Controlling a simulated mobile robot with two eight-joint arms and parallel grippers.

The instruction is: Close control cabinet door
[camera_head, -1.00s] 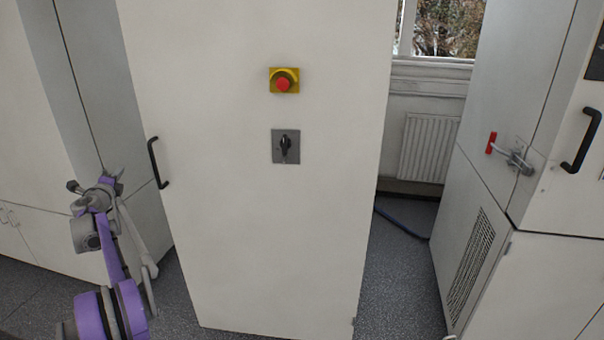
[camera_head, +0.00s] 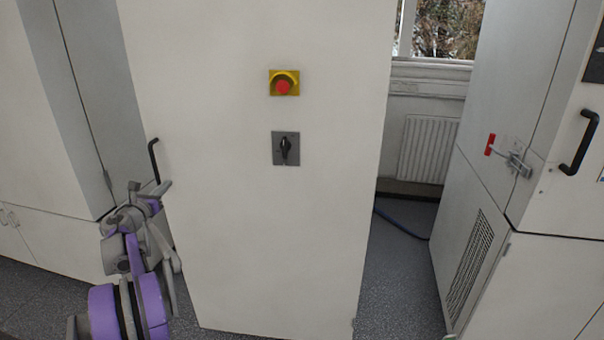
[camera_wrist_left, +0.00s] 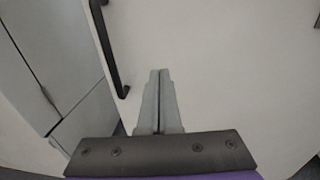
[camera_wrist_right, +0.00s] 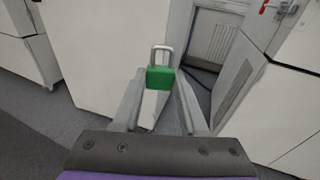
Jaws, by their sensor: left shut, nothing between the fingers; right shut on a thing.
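The control cabinet door (camera_head: 240,220) is a tall white panel with a black handle (camera_head: 153,160) on its left edge. The frames do not clearly show whether it stands ajar. My left gripper (camera_head: 160,188) is at the door's left edge, by the lower end of the handle, partly covering it. In the left wrist view the shut, empty fingers (camera_wrist_left: 160,75) point at the white panel, right of the handle (camera_wrist_left: 108,50). My right gripper (camera_wrist_right: 160,88) is shut on a green padlock (camera_wrist_right: 160,78) with a metal shackle.
The door carries a red emergency stop (camera_head: 283,87) on a yellow plate and a dark rotary switch (camera_head: 286,148). A grey-white cabinet (camera_head: 75,235) stands left. Another cabinet (camera_head: 495,180) with a red-handled latch (camera_head: 508,152) stands right. Floor with a blue hose (camera_head: 400,224) lies between.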

